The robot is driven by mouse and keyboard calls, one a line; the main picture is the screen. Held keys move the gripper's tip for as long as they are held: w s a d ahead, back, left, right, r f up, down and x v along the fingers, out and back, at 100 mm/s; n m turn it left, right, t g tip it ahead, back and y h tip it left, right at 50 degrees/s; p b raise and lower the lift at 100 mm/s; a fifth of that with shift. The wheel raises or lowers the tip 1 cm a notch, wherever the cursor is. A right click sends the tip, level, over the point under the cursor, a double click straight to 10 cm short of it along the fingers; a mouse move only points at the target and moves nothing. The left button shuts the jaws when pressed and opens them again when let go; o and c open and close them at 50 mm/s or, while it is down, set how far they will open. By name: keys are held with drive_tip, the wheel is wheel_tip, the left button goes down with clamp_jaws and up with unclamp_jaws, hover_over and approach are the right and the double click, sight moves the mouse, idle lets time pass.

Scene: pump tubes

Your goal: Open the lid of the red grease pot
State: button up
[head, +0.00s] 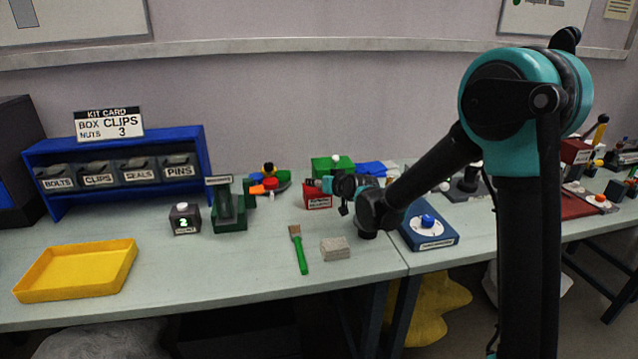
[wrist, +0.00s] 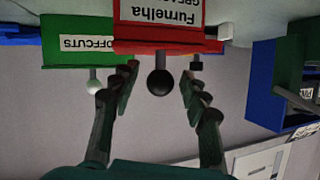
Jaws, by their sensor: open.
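The red grease pot (head: 318,202) stands near the back of the bench, with a white label on its front. The wrist view is upside down and shows the pot (wrist: 124,12) close up, with its red lid (wrist: 140,47) down on it. A round black knob (wrist: 160,83) stands on the lid. My gripper (wrist: 160,72) is open, with one finger on each side of the knob and gaps between. In the head view my gripper (head: 332,185) is beside the pot's top and partly hides it.
A green offcuts box (wrist: 75,48) with a white knob stands next to the pot; the head view shows it behind (head: 328,164). A blue rack (head: 128,142) is at left. A brush (head: 299,250) and grey block (head: 335,249) lie in front. Bench between yellow tray and brush is clear.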

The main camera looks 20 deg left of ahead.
drive_tip(key=shift+a, duration=0.1)
drive_tip(key=shift+c, duration=0.5)
clamp_jaws()
